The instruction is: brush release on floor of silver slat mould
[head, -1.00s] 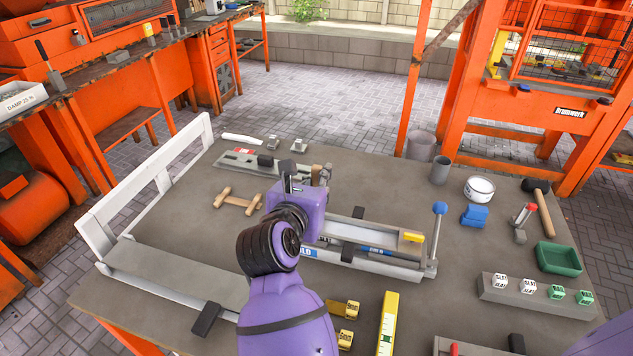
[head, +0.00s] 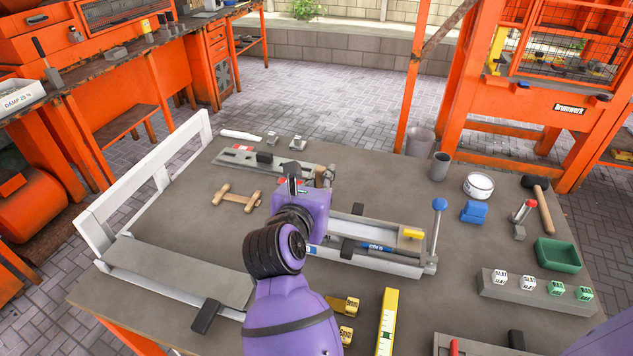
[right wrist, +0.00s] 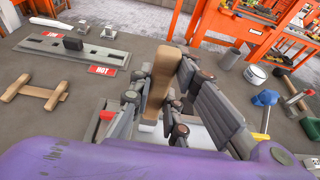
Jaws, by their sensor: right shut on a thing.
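The silver slat mould (head: 400,268) is a long, pale metal channel in the middle of the table, with a blue label on its front side. A blue-and-black bar (head: 375,248) and a yellow piece (head: 412,234) lie at its right part. My right gripper (head: 312,180) is over the left end of the mould, partly hidden by its own wrist. In the right wrist view its fingers are shut on the brush's wooden handle (right wrist: 163,92), which stands roughly upright. The brush's lower end is hidden, so I cannot tell whether it touches the mould floor. My left gripper is not in view.
A plate marked HOT (right wrist: 102,70) and a wooden spool-like piece (head: 237,197) lie left of the gripper. A blue-knobbed lever (head: 438,206) stands at the mould's right end. A white tin (head: 479,185) and green tray (head: 558,254) are further right. A yellow level (head: 387,320) lies in front.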

